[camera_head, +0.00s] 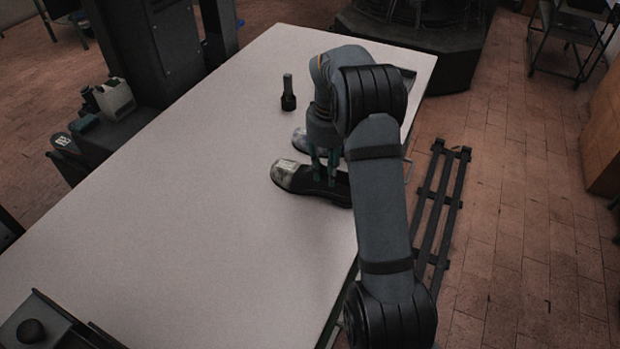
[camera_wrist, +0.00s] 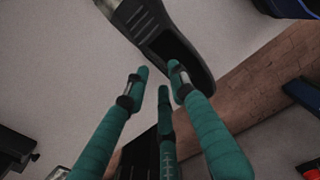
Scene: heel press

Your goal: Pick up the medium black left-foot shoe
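A black shoe with a mottled grey-white toe (camera_head: 292,177) lies on the table, toe pointing left. It also shows at the top of the wrist view (camera_wrist: 150,25), with its dark opening near my fingertips. A second shoe with a similar pale toe (camera_head: 299,139) sits just behind it, mostly hidden by my gripper. My gripper (camera_head: 324,172) points down at the nearer shoe, around its opening. In the wrist view the three teal fingers (camera_wrist: 157,79) are spread with a gap between the tips. Contact cannot be told. Size and left or right foot cannot be read.
The pale table (camera_head: 190,210) is largely clear to the left and front. A small dark upright tool (camera_head: 288,95) stands behind the shoes. A dark fixture (camera_head: 40,325) is at the near left corner. A black rack (camera_head: 442,205) lies beyond the right edge.

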